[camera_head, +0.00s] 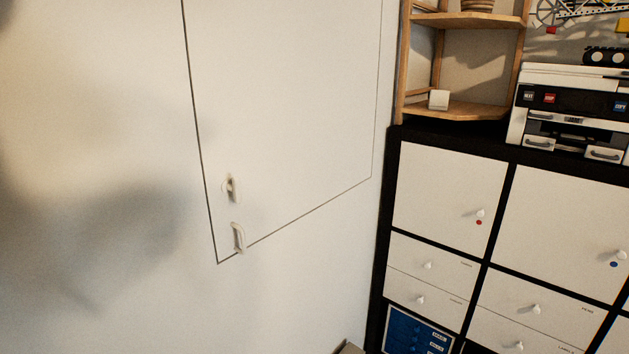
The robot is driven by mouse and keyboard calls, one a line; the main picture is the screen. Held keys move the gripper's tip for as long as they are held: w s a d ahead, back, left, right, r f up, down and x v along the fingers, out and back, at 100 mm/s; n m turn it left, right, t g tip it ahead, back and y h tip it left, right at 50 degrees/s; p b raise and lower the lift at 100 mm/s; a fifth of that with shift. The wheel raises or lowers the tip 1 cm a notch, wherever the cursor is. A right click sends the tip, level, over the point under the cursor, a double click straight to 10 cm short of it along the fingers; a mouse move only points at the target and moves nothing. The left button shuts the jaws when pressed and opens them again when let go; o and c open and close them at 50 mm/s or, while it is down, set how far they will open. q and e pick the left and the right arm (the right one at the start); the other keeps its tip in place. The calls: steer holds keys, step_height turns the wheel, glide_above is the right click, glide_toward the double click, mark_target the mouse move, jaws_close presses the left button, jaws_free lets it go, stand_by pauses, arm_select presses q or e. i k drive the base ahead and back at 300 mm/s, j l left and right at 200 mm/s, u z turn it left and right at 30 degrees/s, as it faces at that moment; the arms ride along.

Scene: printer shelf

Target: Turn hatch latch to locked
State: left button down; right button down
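The white hatch (290,100) is a flush panel in the white wall, outlined by a thin dark gap. It looks closed. A small pale latch (230,188) sits on the panel near its lower left corner. A pale handle-like piece (238,238) is just below it, at the panel's bottom edge, and stands roughly upright. Which of the two pieces turns, and whether it is locked, I cannot tell. Neither of my grippers shows in the head view.
A black-framed cabinet (512,170) with white doors and drawers stands at the right, against the hatch wall. On it are a wooden corner shelf (470,108) and a white-and-black printer (570,103). A blue panel (418,333) is low in the cabinet. The space before the hatch looks clear.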

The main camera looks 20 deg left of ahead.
mark_target(229, 186)
steer(key=u, duration=1.15)
steer(key=i+u, duration=0.15)
steer(key=u, duration=0.2)
steer(key=i+u, duration=0.3)
steer(key=k+j, duration=0.1)
